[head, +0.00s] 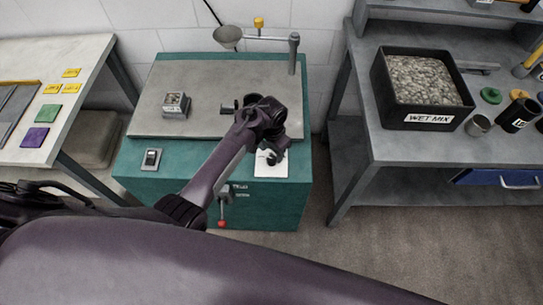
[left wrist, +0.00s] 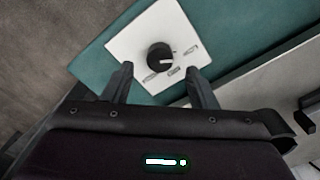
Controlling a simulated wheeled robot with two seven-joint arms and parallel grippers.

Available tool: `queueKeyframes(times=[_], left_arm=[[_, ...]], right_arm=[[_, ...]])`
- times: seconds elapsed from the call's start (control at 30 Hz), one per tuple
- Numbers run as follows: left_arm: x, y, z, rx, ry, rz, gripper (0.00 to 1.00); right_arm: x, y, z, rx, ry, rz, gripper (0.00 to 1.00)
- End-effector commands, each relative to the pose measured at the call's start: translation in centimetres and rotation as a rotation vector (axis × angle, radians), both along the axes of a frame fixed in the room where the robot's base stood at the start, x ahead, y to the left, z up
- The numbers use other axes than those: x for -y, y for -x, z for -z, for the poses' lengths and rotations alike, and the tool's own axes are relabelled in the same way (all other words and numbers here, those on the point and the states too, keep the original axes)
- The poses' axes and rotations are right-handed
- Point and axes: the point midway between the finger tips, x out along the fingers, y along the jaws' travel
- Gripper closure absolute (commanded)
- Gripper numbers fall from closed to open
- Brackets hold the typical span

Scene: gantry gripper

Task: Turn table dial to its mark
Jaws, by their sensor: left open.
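The dial is a round black knob (left wrist: 160,56) on a white plate (left wrist: 128,42) set in the teal top of a machine table (head: 135,165). A short white line on the knob points to the right and slightly down in the left wrist view. Several small labels (left wrist: 174,71) stand around its lower and right side, too small to read. My left gripper (left wrist: 159,72) is open and empty, its two fingers apart on either side of the knob's near edge. I cannot tell whether they touch it. In the head view my left gripper (head: 272,154) partly covers the plate (head: 264,170). My right gripper is not in view.
A grey slab with a small metal block (head: 176,105) covers most of the teal table. A rocker switch (head: 151,159) is at its front left, a post (head: 294,54) at its back right. A red-knobbed lever (head: 222,224) hangs in front. Side benches flank it.

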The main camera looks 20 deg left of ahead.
Motion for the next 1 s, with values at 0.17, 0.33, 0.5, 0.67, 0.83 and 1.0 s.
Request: queueKeyframes(times=[0.17, 0.33, 0.5, 0.67, 0.83, 1.0], left_arm=[[0.0, 0.0, 2.7, -0.002, -0.001, 0.000, 0.48], [0.0, 0.0, 3.9, 0.001, 0.000, 0.001, 0.48], [0.0, 0.0, 4.0, 0.001, 0.000, 0.000, 0.48], [0.0, 0.0, 4.0, 0.001, 0.000, 0.000, 0.56], [0.0, 0.0, 4.0, 0.001, 0.000, 0.000, 0.78], [0.0, 0.0, 4.0, 0.001, 0.000, 0.001, 0.92]], right_arm=[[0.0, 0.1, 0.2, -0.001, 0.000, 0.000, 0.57], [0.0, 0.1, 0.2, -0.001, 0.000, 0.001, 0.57], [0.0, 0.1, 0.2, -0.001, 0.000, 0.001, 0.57], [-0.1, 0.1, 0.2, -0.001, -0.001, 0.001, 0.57], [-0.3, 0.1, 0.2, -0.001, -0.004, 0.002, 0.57], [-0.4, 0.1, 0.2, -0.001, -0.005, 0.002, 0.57]])
